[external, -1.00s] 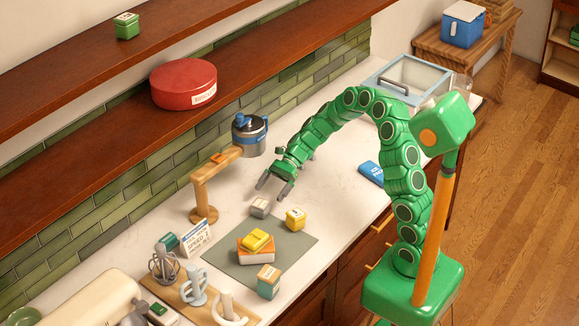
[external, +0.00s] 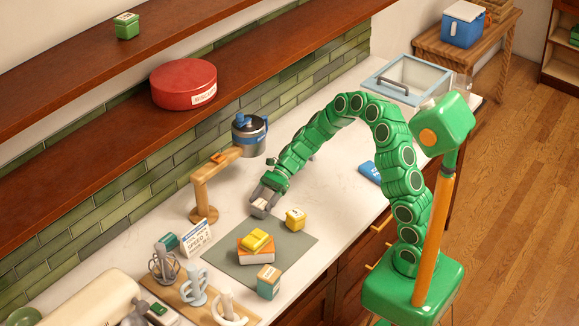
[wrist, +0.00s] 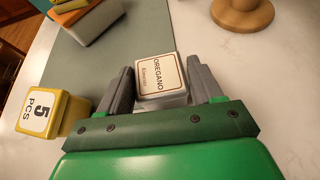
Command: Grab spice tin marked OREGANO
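The OREGANO tin (wrist: 160,76) is a small pale grey box with a cream label on top, read sideways in the wrist view. It is at the back right edge of the grey-green mat (external: 224,258); in the external view the tin (external: 259,211) is partly hidden by my gripper. My gripper (wrist: 160,84) has one grey finger on each side of the tin; it also shows in the external view (external: 263,203). The fingers are very close to its sides, and whether they press on it cannot be told. The tin looks upright.
A yellow tin marked 5 PCS (wrist: 52,110) stands close beside my gripper. A wooden stand (external: 203,195) is behind. Counter to the right is mostly clear.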

